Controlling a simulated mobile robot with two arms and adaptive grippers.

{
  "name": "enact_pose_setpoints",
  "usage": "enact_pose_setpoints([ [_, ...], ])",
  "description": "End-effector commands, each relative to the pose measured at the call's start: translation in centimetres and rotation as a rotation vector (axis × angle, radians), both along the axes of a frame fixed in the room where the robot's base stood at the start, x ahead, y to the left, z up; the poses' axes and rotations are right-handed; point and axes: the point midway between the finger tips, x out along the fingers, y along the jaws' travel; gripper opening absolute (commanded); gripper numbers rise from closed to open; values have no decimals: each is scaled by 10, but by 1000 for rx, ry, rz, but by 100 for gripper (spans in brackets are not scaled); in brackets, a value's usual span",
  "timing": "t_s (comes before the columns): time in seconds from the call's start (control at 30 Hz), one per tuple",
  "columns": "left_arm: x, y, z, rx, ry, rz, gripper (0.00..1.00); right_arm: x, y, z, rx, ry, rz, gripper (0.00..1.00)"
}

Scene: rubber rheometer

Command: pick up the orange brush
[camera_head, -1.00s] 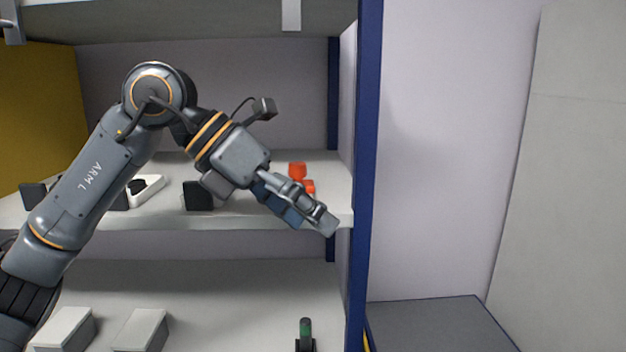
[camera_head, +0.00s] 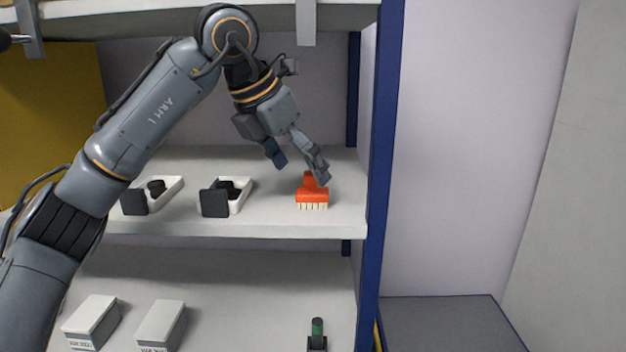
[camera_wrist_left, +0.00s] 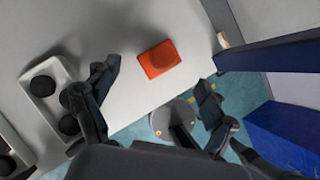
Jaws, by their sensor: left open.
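The orange brush (camera_head: 312,194) stands on the middle shelf (camera_head: 270,220), near its right end, with pale bristles toward the front edge. In the left wrist view the orange brush (camera_wrist_left: 160,58) lies beyond the fingertips, roughly between their lines. My left gripper (camera_head: 300,167) is open and empty, just above and behind-left of the brush in the head view. One finger overlaps the brush's top in the picture; whether it touches I cannot tell. The gripper's spread fingers also show in the left wrist view (camera_wrist_left: 157,80). My right gripper is not in view.
Two white trays with black parts (camera_head: 165,190) (camera_head: 232,195) stand left of the brush. A blue post (camera_head: 385,150) rises close on its right. The upper shelf (camera_head: 160,18) is overhead. Boxes (camera_head: 92,320) and a green-topped item (camera_head: 317,330) are on the lower shelf.

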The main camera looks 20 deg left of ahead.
Motion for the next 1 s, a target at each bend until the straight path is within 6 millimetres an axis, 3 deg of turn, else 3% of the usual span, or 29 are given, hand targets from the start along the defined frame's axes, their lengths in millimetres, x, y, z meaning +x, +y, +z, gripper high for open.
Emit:
enact_pose_setpoints([
  [0.17,8,-5,-4,0,2,0,84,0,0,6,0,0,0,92],
  [0.5,27,-15,-41,-1,3,-1,84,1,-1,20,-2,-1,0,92],
  [0.77,28,-15,-45,-1,0,0,84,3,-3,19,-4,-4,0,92],
  [1.0,28,-15,-45,0,1,0,38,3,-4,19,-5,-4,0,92],
])
